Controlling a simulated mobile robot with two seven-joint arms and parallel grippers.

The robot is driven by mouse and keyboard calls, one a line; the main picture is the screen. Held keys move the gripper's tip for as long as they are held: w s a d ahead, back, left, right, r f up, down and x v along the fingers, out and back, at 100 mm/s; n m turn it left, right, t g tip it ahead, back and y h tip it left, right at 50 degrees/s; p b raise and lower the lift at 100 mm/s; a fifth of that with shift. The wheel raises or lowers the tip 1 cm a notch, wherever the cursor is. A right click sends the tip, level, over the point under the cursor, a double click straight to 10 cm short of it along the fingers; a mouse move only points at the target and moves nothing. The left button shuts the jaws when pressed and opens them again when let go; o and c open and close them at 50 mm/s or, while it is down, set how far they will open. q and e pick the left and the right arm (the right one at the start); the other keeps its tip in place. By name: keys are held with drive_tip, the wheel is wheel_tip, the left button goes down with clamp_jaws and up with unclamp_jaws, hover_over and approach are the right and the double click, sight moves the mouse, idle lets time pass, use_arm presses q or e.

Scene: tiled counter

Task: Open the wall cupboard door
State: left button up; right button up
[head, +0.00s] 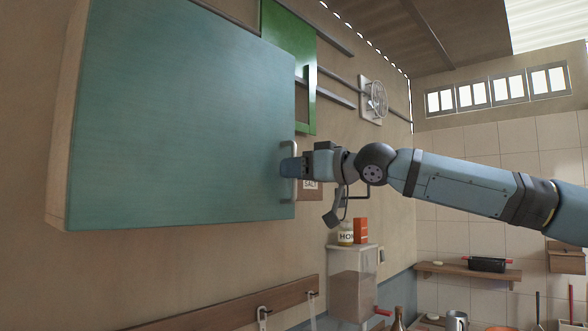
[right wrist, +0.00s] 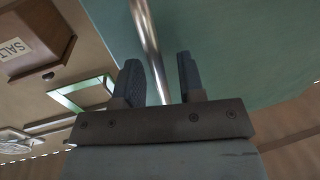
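The wall cupboard's teal door (head: 180,115) fills the left of the head view and looks closed against its pale wooden body (head: 62,130). A metal bar handle (head: 286,147) stands upright near the door's right edge. My right gripper (head: 290,167) is at the handle, its fingers partly covering it. In the right wrist view, the handle (right wrist: 147,30) passes between the two spread fingers of the right gripper (right wrist: 158,62), with a visible gap on each side. The teal door (right wrist: 235,45) lies just beyond the fingertips. My left gripper is not in view.
A wooden salt box (head: 311,190) hangs on the wall behind my right gripper. A honey jar (head: 345,236) and an orange box (head: 361,231) stand on a dispenser (head: 352,285) below. A hook rail (head: 245,312) runs under the cupboard. A green frame (head: 290,35) is behind the cupboard.

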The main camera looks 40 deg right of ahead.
drive_tip(key=shift+w+a, duration=0.1)
drive_tip(key=shift+w, duration=0.15)
clamp_jaws()
drive_tip(key=shift+s, duration=0.1)
